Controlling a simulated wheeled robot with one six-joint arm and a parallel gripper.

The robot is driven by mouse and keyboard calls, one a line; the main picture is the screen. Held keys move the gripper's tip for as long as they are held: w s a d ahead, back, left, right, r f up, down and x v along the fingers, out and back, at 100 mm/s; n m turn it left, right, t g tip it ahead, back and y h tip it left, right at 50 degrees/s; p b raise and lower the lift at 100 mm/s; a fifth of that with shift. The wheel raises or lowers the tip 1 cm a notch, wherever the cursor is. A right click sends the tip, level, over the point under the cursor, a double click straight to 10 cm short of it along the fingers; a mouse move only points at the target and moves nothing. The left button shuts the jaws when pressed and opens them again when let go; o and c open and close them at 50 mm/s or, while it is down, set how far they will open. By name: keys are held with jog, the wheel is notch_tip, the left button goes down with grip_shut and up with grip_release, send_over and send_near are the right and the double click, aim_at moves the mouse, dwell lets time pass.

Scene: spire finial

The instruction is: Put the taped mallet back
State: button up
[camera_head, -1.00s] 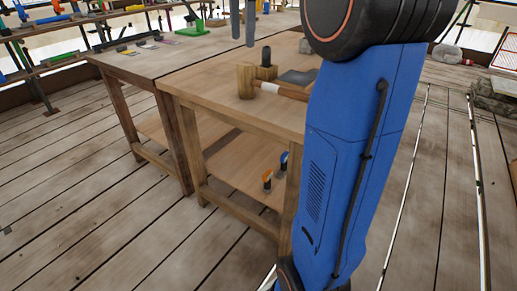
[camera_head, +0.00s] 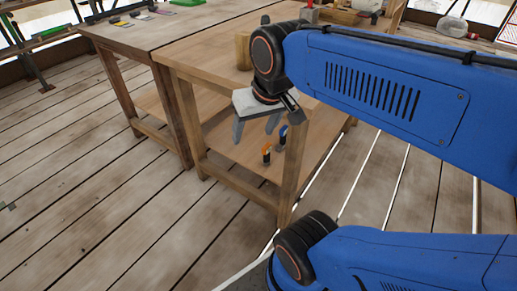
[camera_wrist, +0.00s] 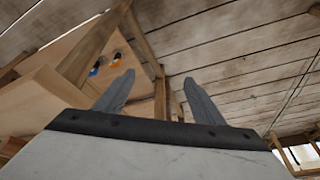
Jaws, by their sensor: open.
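The mallet's wooden head (camera_head: 242,50) stands on the top of the near workbench (camera_head: 200,62) in the head view. Its handle and tape are hidden behind my arm. My gripper (camera_head: 255,132) is open and empty, with its fingers pointing down in front of the workbench's near side, below the level of the top. The two spread fingers also show in the wrist view (camera_wrist: 159,78), with nothing between them. The mallet cannot be made out in the wrist view.
Two small tools, one orange-ended (camera_head: 266,155) and one blue-ended (camera_head: 283,136), are at the workbench's lower shelf (camera_head: 240,140). A second bench (camera_head: 140,32) adjoins on the left. A basket-like container (camera_head: 340,14) shows behind my arm. The plank floor (camera_head: 110,220) in front is clear.

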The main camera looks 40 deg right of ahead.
jog(key=s+f, duration=0.1)
jog(key=s+f+n, duration=0.1)
jog(key=f, duration=0.1)
jog(key=f+n, duration=0.1)
jog(key=shift+s+a+f+t, duration=0.15)
jog(key=shift+s+a+t, duration=0.15)
jog(key=shift+s+a, duration=0.1)
